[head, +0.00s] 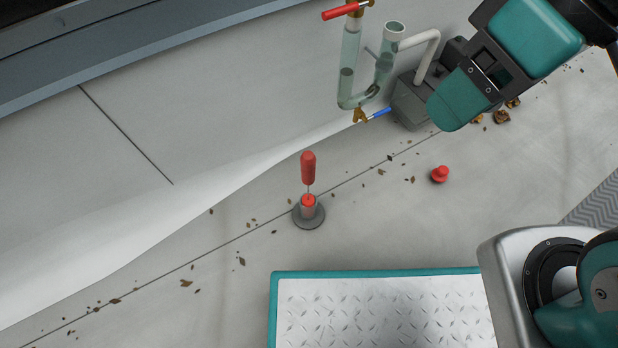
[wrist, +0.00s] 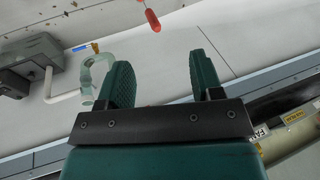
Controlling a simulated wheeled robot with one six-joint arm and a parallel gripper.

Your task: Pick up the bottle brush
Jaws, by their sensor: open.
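The bottle brush (head: 308,168) has a red handle and a thin stem. It stands upright in a small holder (head: 309,214) with a round grey base and red top, left of centre in the head view. Its red handle also shows at the top edge of the wrist view (wrist: 152,18), and its lower end is hidden in the holder. My gripper (head: 455,108) is up and to the right of the brush in the head view, well apart from it. In the wrist view my gripper (wrist: 165,80) is open, with nothing between its fingers.
A clear U-shaped tube (head: 349,75) with a red-handled valve (head: 345,10) and a blue handle stands between brush and gripper, by a grey box (head: 409,104). A red knob (head: 440,174) lies right of the brush. A teal-edged tread plate (head: 374,271) is in front.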

